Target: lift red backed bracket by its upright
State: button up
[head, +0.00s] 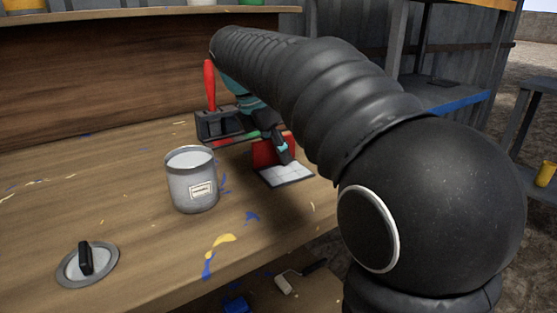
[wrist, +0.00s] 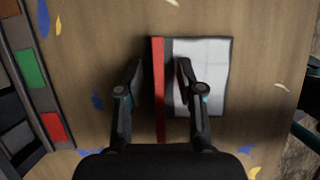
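The red backed bracket stands on the workbench, with a red upright (head: 263,154) and a flat pale base (head: 287,175) in the head view. In the wrist view the upright (wrist: 158,88) shows from above as a thin red strip, with a dark band beside it and the pale base (wrist: 212,80) to its right. My gripper (wrist: 160,70) is open around the upright, one finger on each side. Small gaps show between the fingertips and the upright. In the head view my gripper (head: 281,150) comes down from above, and one finger partly hides the upright.
A dark tray with a red-handled tool (head: 210,85) stands just behind left of the bracket. A grey paint can (head: 192,182) stands to its left, and a round lid (head: 87,265) lies nearer. The workbench (head: 140,225) ends close to the bracket's right.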

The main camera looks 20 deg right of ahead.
grip_shut()
jog(key=shift+r, duration=0.15)
